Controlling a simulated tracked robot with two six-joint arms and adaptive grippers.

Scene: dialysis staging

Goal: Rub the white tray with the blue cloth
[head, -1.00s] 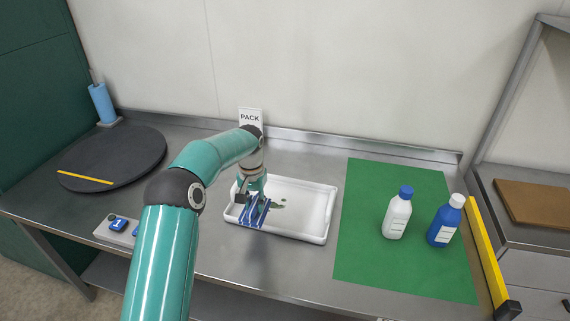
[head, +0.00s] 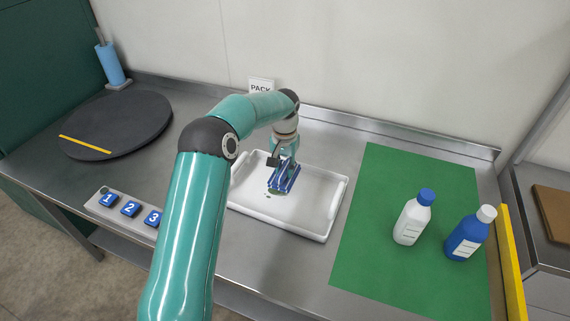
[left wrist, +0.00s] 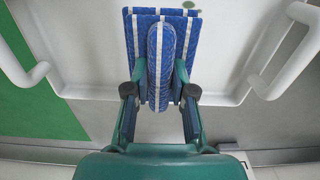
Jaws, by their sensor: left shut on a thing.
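The white tray (head: 318,215) lies on the steel bench in the head view, left of the green mat. It also fills much of the left wrist view (left wrist: 228,48). The blue cloth (head: 286,180) has white stripes and is on the middle of the tray. My left gripper (head: 285,164) is shut on the blue cloth, which shows pinched in a fold between its fingers in the left wrist view (left wrist: 160,60). A small green smear (head: 268,195) shows on the tray floor just beside the cloth, partly hidden by it. My right gripper is in neither view.
A white bottle (head: 411,222) and a blue bottle (head: 468,236) stand on the green mat (head: 370,275). A black round board (head: 115,125), a blue roll (head: 110,65) and numbered blue buttons (head: 130,209) are at left. A PACK sign (head: 261,86) stands behind the tray.

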